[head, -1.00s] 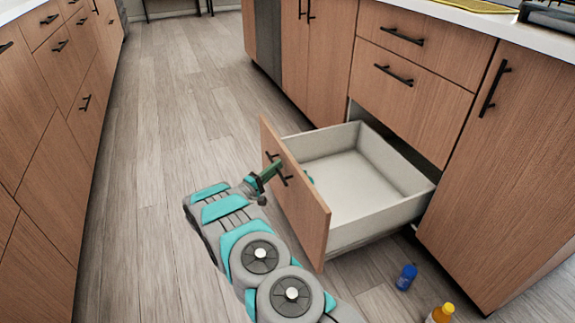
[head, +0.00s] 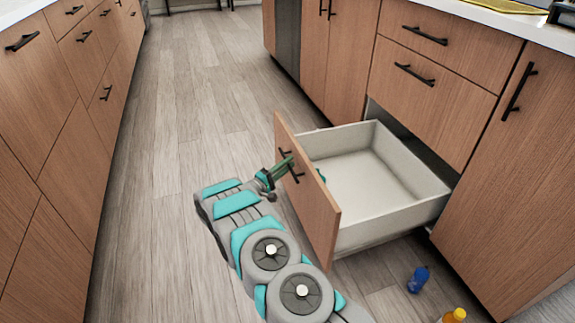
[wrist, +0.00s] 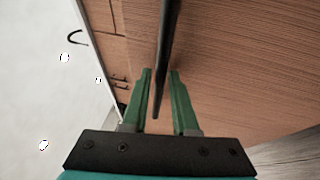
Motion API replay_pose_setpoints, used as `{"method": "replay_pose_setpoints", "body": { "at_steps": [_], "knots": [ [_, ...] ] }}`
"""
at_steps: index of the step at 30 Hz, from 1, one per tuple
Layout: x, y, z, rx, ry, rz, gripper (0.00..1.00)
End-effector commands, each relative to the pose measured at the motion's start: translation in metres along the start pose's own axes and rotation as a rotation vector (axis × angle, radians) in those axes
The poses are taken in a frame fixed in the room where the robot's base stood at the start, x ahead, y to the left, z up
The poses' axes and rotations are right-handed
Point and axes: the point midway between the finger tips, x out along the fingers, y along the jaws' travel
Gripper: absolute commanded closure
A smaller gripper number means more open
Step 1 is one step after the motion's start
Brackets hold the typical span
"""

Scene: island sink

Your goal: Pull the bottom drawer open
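The bottom drawer (head: 402,210) is pulled well out of the cabinet in the head view. It is a pale, empty box with a wooden front (head: 305,185). Its black bar handle (head: 291,168) is on that front. My gripper (head: 285,166) is at this handle, partly hidden by the arm and the drawer front. In the wrist view my green fingers (wrist: 161,72) stand apart on either side of the dark handle bar (wrist: 168,42). A gap shows between the left finger and the bar, so the fingers look open around it.
A blue bottle (head: 418,279) and a yellow-capped bottle (head: 455,315) are on the floor right of the drawer. Two closed drawers (head: 432,85) are above it. Cabinets (head: 55,150) line the left side. The wooden floor (head: 190,110) between is clear.

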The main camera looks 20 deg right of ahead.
Motion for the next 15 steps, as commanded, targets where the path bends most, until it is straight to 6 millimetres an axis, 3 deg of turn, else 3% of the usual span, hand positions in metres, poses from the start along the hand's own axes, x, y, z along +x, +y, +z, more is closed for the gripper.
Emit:
{"method": "replay_pose_setpoints", "body": {
  "at_steps": [15],
  "knots": [
    [-0.070, 0.000, 0.000, 0.000, 0.001, 0.001, 0.73]
  ]
}}
